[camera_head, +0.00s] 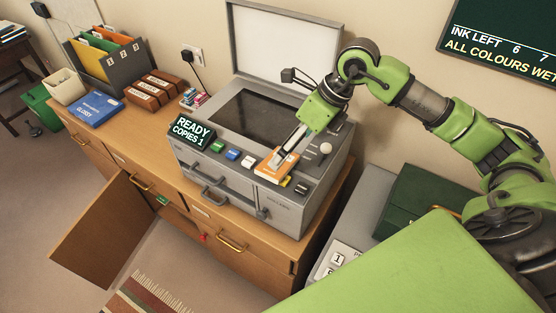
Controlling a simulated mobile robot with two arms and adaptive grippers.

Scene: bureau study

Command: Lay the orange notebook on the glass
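The orange notebook (270,170) is at the front of the grey copier, over its button panel, and hides part of the panel. My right gripper (280,158) comes down from the upper right, with its fingers at the notebook's back edge, and looks shut on it. I cannot tell whether the notebook touches the panel. The dark glass (250,115) is just behind and left of the notebook, bare where it shows. The copier's lid (283,45) stands open. My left gripper is not in view.
A "READY COPIES 1" sign (190,129) stands at the copier's left front. Left on the wooden cabinet are a blue pack (95,109), brown boxes (151,90) and a file holder (118,62). A cabinet door (103,228) hangs open. A dark green box (415,198) is at right.

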